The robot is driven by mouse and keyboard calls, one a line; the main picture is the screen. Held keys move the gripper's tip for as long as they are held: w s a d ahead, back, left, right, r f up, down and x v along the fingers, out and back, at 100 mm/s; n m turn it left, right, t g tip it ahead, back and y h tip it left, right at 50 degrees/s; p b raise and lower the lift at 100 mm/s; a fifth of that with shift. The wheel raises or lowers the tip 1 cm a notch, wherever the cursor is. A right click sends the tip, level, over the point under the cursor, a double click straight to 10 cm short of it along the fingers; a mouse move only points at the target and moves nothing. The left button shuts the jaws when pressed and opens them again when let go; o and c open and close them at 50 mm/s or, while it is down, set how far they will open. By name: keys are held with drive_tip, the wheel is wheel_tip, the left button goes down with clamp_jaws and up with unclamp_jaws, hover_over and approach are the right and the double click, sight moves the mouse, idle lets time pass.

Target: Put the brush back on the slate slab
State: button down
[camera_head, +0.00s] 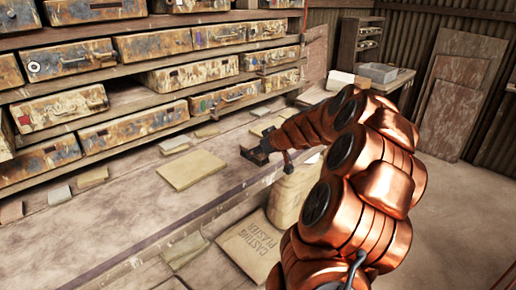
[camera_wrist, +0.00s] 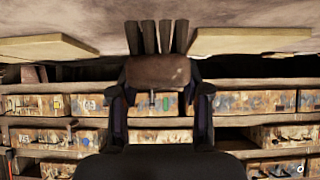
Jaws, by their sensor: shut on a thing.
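My gripper (camera_head: 266,150) is over the long bench in the head view, near its front edge. In the wrist view my gripper (camera_wrist: 160,92) is shut on the brush (camera_wrist: 156,72), a brown block with several dark bristle tufts pointing up in the picture toward the bench top. Whether the bristles touch the bench I cannot tell. In the head view the brush is small and partly hidden by the gripper. A pale flat slab (camera_head: 191,169) lies on the bench left of my gripper. I cannot tell which flat piece is the slate slab.
Shelves of worn, paint-stained boxes (camera_head: 120,134) stand behind the bench (camera_head: 110,225). Small flat tiles (camera_head: 93,177) lie along the back. A plaster sack (camera_head: 250,247) sits below the front edge. Two pale slabs flank the brush in the wrist view (camera_wrist: 45,48) (camera_wrist: 250,41).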

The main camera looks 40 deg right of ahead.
drive_tip(key=w+d, duration=0.1)
drive_tip(key=w+d+p, duration=0.1)
drive_tip(key=d, duration=0.1)
drive_tip(key=w+d, duration=0.1)
drive_tip(key=w, duration=0.1)
drive_tip(key=shift+w+d+f, duration=0.1)
drive_tip(key=shift+d+f, duration=0.15)
drive_tip(key=shift+d, duration=0.05)
drive_tip(key=shift+w+d+f+p, duration=0.25)
drive_tip(key=shift+w+d+p, duration=0.15)
drive_tip(key=shift+w+p, duration=0.1)
drive_tip(key=shift+s+f+p, duration=0.1)
drive_tip(key=shift+f+p, duration=0.35)
drive_tip(key=shift+f, duration=1.1)
drive_tip(key=shift+f+b, duration=0.3)
drive_tip(key=shift+b, duration=0.1)
drive_tip(key=c, duration=0.5)
unclamp_jaws()
drive_tip(key=shift+r, duration=0.1)
drive_tip(key=shift+c, duration=0.2)
